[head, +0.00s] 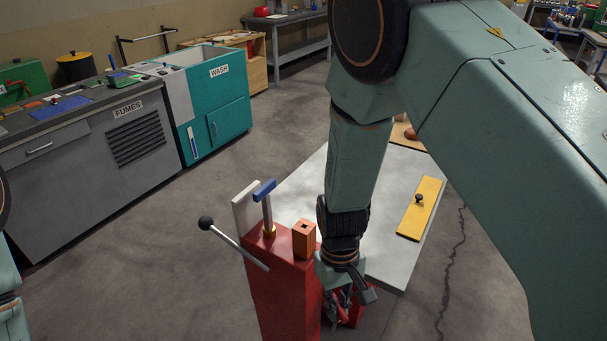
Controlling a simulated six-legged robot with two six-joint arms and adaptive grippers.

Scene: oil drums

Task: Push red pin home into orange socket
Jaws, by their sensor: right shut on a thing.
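The orange socket (304,242) is a small upright block with a dark square hole in its top. It stands on top of a red pedestal (278,290). My right gripper (343,306) points down just right of the pedestal, below the level of the socket and apart from it. It is shut on a red thing, which looks like the red pin; the fingers and wrist hide most of it. My left gripper is out of view.
On the pedestal are a blue-topped post (265,205) and a black-knobbed lever (235,243). A pale plate (385,255) lies behind, with a yellow board (421,208) on it. Grey and teal cabinets (215,115) stand at the left. Floor between is clear.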

